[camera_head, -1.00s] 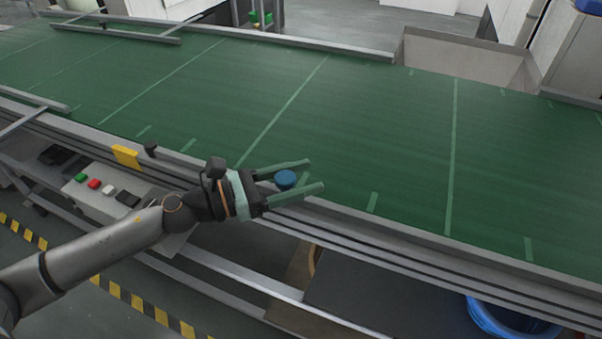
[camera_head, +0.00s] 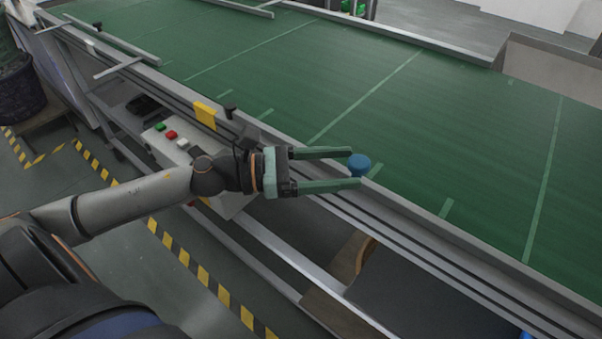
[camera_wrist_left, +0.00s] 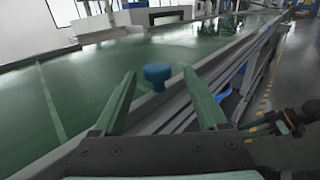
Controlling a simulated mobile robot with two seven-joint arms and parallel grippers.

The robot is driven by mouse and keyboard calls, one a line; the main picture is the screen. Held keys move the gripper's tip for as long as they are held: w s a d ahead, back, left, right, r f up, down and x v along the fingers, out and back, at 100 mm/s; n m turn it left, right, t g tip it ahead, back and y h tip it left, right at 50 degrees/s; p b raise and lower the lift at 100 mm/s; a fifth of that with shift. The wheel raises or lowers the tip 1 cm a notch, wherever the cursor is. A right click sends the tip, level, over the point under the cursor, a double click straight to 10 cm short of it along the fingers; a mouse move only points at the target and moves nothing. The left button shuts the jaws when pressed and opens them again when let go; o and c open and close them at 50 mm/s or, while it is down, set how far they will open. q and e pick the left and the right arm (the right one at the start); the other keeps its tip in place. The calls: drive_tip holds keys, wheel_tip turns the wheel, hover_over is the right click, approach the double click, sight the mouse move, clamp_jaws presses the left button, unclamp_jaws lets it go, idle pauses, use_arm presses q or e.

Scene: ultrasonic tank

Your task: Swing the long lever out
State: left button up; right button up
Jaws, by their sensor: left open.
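A blue round knob (camera_head: 359,164) stands at the near edge of the green conveyor. It also shows in the left wrist view (camera_wrist_left: 157,75), ahead of and between the two fingers. I cannot make out a long lever arm joined to it. My left gripper (camera_head: 357,168) is open, with its green fingers pointing right along the conveyor's near rail. The knob is at the fingertips, and I cannot tell whether they touch it. The gripper holds nothing.
The green belt (camera_head: 400,120) is bare around the knob. A metal rail (camera_head: 460,245) runs along its near side. A yellow block (camera_head: 205,115) and a small black knob (camera_head: 230,111) sit on the rail, above a button box (camera_head: 165,145). Metal guide rods cross the belt at upper left.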

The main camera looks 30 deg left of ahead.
use_arm(q)
drive_tip(key=shift+v, duration=0.9)
drive_tip(key=v, duration=0.4)
drive_tip(key=shift+s+a+b, duration=0.2)
drive_tip(key=shift+b, duration=0.2)
